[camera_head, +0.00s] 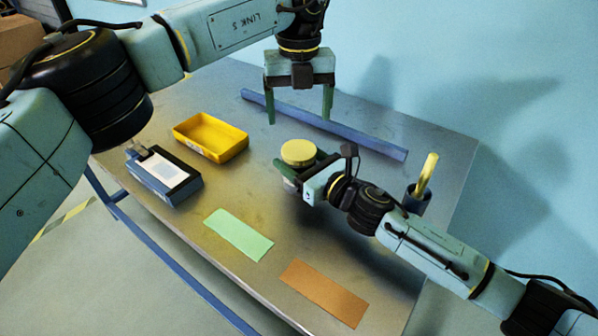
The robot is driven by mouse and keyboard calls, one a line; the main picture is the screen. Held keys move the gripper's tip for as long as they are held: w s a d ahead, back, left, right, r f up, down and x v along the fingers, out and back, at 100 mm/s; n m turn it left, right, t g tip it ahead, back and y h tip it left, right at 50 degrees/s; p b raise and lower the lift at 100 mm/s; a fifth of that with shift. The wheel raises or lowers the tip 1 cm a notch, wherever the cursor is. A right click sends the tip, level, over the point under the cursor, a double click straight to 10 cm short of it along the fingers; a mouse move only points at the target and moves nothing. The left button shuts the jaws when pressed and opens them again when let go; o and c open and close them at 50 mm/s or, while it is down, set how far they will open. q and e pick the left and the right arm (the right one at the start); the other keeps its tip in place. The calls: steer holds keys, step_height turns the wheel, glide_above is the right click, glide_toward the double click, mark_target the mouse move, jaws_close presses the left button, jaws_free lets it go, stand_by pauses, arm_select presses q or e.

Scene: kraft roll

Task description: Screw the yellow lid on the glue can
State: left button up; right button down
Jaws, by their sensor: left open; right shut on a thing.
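The round yellow lid (298,151) lies flat and level near the middle of the table, at the fingers of my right gripper. The glue can is mostly hidden under the lid and behind the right gripper. My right gripper (289,171) comes in from the right and is shut on what appears to be the can, just below the lid. I cannot tell whether the lid's thread is engaged. My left gripper (299,117) points down, open and empty, above the lid, with its two fingers wide apart and clear of it.
A yellow tray (211,154) and a dark blue device with a white label (163,178) are at the left. A blue bar (330,125) lies behind. A dark cup (415,201) holds a yellow stick at the right. Green (238,234) and brown (324,292) sheets lie in front.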

mark_target(300, 150)
stand_by(0.3)
arm_select(q)
steer(key=shift+f, duration=4)
steer(key=c, duration=1)
steer(key=m, duration=1.1)
steer(key=o, duration=1.1)
